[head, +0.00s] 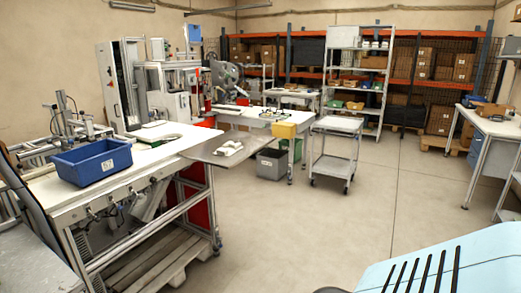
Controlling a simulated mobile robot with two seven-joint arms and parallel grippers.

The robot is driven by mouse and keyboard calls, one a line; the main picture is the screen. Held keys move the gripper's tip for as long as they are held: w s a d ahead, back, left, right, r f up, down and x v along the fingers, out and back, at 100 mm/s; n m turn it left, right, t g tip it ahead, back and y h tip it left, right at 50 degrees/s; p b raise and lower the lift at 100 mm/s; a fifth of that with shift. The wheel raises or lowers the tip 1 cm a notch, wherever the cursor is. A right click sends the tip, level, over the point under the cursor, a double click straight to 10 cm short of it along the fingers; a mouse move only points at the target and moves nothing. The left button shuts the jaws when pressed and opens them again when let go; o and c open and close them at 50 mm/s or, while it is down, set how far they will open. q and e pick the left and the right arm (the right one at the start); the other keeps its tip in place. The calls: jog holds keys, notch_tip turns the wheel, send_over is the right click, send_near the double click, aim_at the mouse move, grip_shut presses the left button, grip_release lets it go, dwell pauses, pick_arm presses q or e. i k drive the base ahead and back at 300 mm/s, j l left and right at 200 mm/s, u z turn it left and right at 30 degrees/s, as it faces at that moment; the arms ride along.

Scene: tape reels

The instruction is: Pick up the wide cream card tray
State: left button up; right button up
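A small pale, cream-white item (229,148) lies on the grey metal shelf top (205,151) in the middle left of the head view. It is too small to tell whether it is the wide cream card tray. I cannot clearly make out that tray anywhere else. Neither of my grippers is in view.
A blue bin (92,163) stands on the white workbench (60,195) at the left. A white cart (338,125) stands mid-room, with a grey bin (271,163) to its left. A white table (497,127) is at the right. The floor (370,215) between them is open.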

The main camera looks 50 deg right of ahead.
aim_at(230, 148)
jog(key=z, duration=1.4)
jog(key=i+l+u, duration=0.3)
jog(key=i+l, duration=0.65)
jog(key=i, duration=0.4)
jog(key=i+l+u, duration=0.3)
jog(key=i+l, duration=0.9)
